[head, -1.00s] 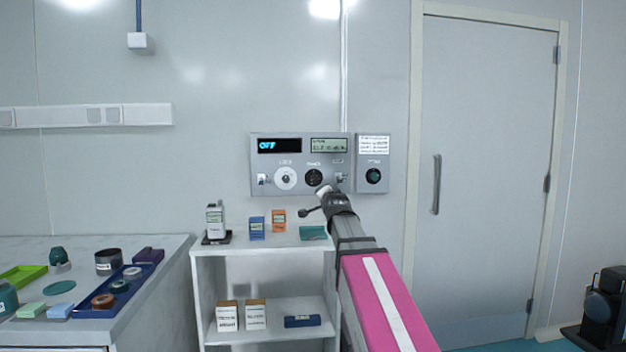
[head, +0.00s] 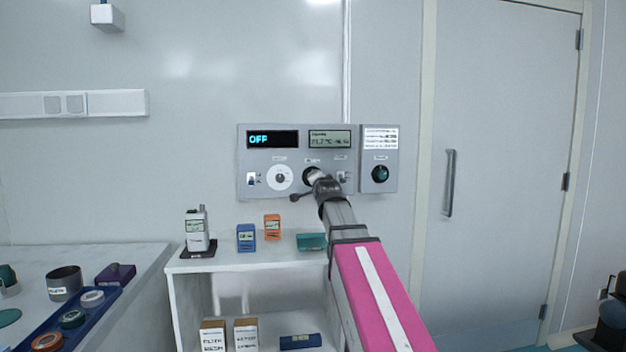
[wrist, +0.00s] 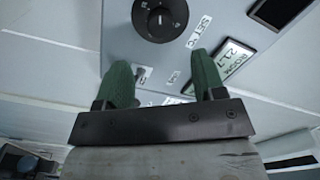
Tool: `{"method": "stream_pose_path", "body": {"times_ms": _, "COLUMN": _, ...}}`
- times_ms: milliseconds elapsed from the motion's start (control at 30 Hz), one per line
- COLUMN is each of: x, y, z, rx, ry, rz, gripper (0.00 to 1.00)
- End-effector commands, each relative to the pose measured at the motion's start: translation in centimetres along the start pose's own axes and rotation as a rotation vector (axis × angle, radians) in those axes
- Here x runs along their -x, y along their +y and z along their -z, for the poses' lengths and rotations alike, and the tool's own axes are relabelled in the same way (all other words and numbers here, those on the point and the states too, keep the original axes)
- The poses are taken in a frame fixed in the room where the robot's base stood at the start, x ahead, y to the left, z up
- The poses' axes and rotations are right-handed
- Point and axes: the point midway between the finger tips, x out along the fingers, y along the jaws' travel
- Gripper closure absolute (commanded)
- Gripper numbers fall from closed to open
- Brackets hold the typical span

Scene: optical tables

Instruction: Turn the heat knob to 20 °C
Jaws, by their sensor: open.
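The grey wall panel (head: 244,160) carries a dark display reading OFF (head: 272,139) and a lighter display (head: 330,139) that reads about 21.7 °C. A black round knob (wrist: 160,18) with a white pointer mark shows at the top of the wrist view, beside a rotated label. In the head view this knob (head: 308,172) is mostly hidden behind my gripper (head: 315,178). In the wrist view my gripper (wrist: 162,65) has its green fingers spread and empty. The knob lies beyond the fingertips, with no visible contact.
Close by on the panel are a white dial (head: 280,178) and toggle switches at left (head: 252,179) and right (head: 345,178). A separate box with a dark green knob (head: 380,174) adjoins at right. Below stands a white shelf (head: 215,262) with small boxes and a handheld device (head: 197,231).

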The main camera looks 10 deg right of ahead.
Motion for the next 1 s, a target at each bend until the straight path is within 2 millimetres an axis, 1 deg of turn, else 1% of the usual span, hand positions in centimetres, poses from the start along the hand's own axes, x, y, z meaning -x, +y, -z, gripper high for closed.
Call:
{"method": "stream_pose_path", "body": {"times_ms": 33, "x": -1.0, "y": -0.1, "z": 0.0, "rx": 0.0, "ry": 0.0, "rz": -0.001, "gripper": 0.37}}
{"method": "stream_pose_path", "body": {"times_ms": 167, "x": -3.1, "y": -0.1, "z": 0.0, "rx": 0.0, "ry": -0.001, "rz": -0.001, "gripper": 0.37}}
{"method": "stream_pose_path", "body": {"times_ms": 300, "x": -5.6, "y": -0.1, "z": 0.1, "rx": 0.0, "ry": 0.0, "rz": -0.001, "gripper": 0.37}}
{"method": "stream_pose_path", "body": {"times_ms": 400, "x": -7.4, "y": -0.1, "z": 0.1, "rx": 0.0, "ry": 0.0, "rz": 0.0, "gripper": 0.37}}
{"method": "stream_pose_path", "body": {"times_ms": 500, "x": -8.7, "y": -0.1, "z": 0.0, "rx": 0.0, "ry": 0.0, "rz": 0.0, "gripper": 0.37}}
{"method": "stream_pose_path", "body": {"times_ms": 633, "x": -9.4, "y": 0.0, "z": 0.0, "rx": 0.0, "ry": 0.0, "rz": 0.0, "gripper": 0.37}}
{"method": "stream_pose_path", "body": {"times_ms": 900, "x": -9.5, "y": 0.0, "z": 0.0, "rx": 0.0, "ry": 0.0, "rz": 0.0, "gripper": 0.37}}
{"method": "stream_pose_path", "body": {"times_ms": 967, "x": -9.5, "y": 0.0, "z": 0.0, "rx": 0.0, "ry": 0.0, "rz": 0.0, "gripper": 0.56}}
{"method": "stream_pose_path", "body": {"times_ms": 1000, "x": -9.4, "y": 0.0, "z": 0.0, "rx": 0.0, "ry": 0.0, "rz": 0.0, "gripper": 0.69}}
